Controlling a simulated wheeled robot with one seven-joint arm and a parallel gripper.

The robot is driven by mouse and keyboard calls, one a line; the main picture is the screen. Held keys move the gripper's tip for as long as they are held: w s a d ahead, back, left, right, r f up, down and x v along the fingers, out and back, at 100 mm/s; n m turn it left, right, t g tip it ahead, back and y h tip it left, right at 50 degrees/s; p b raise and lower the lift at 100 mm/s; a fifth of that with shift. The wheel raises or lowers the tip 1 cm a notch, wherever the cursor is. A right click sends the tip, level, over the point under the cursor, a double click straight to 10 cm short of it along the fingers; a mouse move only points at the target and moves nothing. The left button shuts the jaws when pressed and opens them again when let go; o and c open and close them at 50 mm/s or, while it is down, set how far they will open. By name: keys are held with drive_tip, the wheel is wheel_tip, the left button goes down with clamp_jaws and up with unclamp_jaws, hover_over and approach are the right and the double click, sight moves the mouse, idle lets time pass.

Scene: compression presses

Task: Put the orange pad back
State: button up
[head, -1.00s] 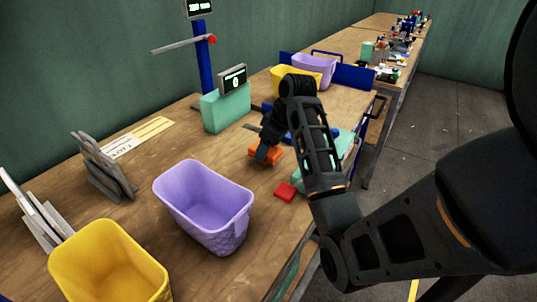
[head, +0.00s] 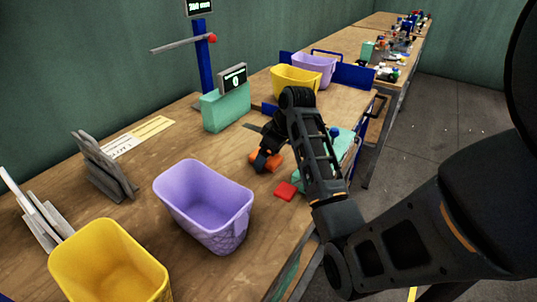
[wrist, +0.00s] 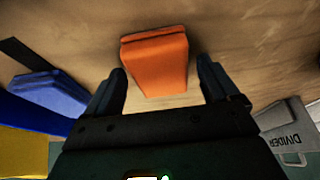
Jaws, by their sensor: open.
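The orange pad (wrist: 154,62) lies on the wooden table, seen in the wrist view just beyond and between my two fingertips. In the head view the orange pad (head: 270,162) is partly hidden by my gripper (head: 262,160). My gripper (wrist: 160,88) is open, with one finger on each side of the pad's near end. Whether the fingers touch the pad I cannot tell.
A red pad (head: 286,191) lies near the table's front edge. A purple bin (head: 205,205) and a yellow bin (head: 108,265) stand at the left. A blue block (wrist: 50,90) lies left in the wrist view. A green scale (head: 226,108) stands behind.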

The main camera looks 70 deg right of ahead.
drive_tip(key=shift+r, duration=0.15)
drive_tip(key=p+v, duration=0.4)
drive_tip(key=v, duration=0.8)
idle(1.3)
